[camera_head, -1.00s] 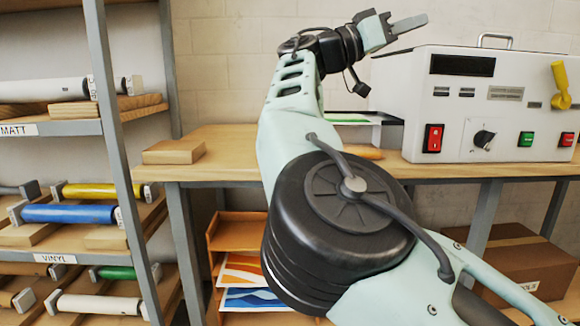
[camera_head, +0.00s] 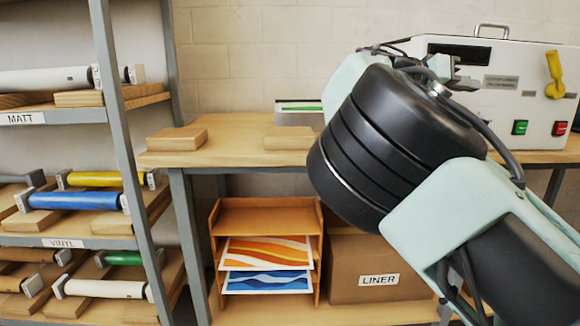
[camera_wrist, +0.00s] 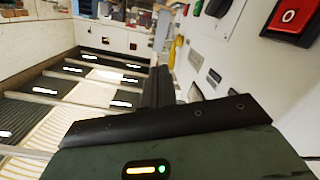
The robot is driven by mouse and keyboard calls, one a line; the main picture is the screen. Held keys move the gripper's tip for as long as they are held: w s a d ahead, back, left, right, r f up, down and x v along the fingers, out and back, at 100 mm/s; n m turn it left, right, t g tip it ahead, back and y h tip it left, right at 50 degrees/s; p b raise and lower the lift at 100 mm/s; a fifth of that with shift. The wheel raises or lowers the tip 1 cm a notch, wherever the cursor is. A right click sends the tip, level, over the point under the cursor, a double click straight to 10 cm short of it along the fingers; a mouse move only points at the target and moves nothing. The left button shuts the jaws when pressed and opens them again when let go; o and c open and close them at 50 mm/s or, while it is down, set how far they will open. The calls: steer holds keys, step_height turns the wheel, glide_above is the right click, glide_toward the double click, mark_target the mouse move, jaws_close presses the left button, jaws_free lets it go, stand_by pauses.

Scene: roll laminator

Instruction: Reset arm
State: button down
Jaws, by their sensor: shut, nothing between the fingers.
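My gripper (camera_wrist: 160,88) shows in the wrist view with its dark fingers together and nothing between them. It points along the front of the white laminator, whose panel with a red switch (camera_wrist: 296,18) fills the right side of that view. In the head view the arm is folded in front of the white laminator (camera_head: 500,80) at the right. The gripper is partly hidden there behind the big black arm joint, with grey parts showing before the laminator's front panel. The green button (camera_head: 519,127), red button (camera_head: 560,128) and yellow lever (camera_head: 554,75) are visible.
A wooden bench (camera_head: 235,140) holds wooden blocks (camera_head: 178,139). A metal rack (camera_head: 122,150) with several rolls stands at the left. Below the bench are an orange tray rack (camera_head: 265,215) holding prints and a LINER box (camera_head: 378,255). The bench's left part is mostly clear.

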steer(key=s+d+f+n+g+y, duration=0.1)
steer(key=s+f+n+y, duration=0.2)
steer(key=f, duration=0.8)
steer(key=s+d+f+n+y, duration=0.2)
steer(key=f+y, duration=0.3)
steer(key=f, duration=0.6)
steer(key=s+a+f+n+y, duration=0.35)
steer(key=s+a, duration=0.25)
steer(key=a, duration=0.2)
steer(key=s+a+f+n+y, duration=0.3)
steer(key=s+a+f, duration=0.2)
steer(key=s+a, duration=0.15)
steer(key=s+a+n+y, duration=0.1)
steer(key=s+a+n, duration=0.35)
steer(key=s, duration=0.55)
steer(key=s+a+n+y, duration=0.25)
steer(key=s+a, duration=0.25)
steer(key=s, duration=0.5)
step_height(320, 180, up, 26)
steer(key=n+p, duration=0.1)
steer(key=p, duration=2.4)
steer(key=shift+s+a+f+h, duration=0.2)
steer(key=shift+h, duration=0.1)
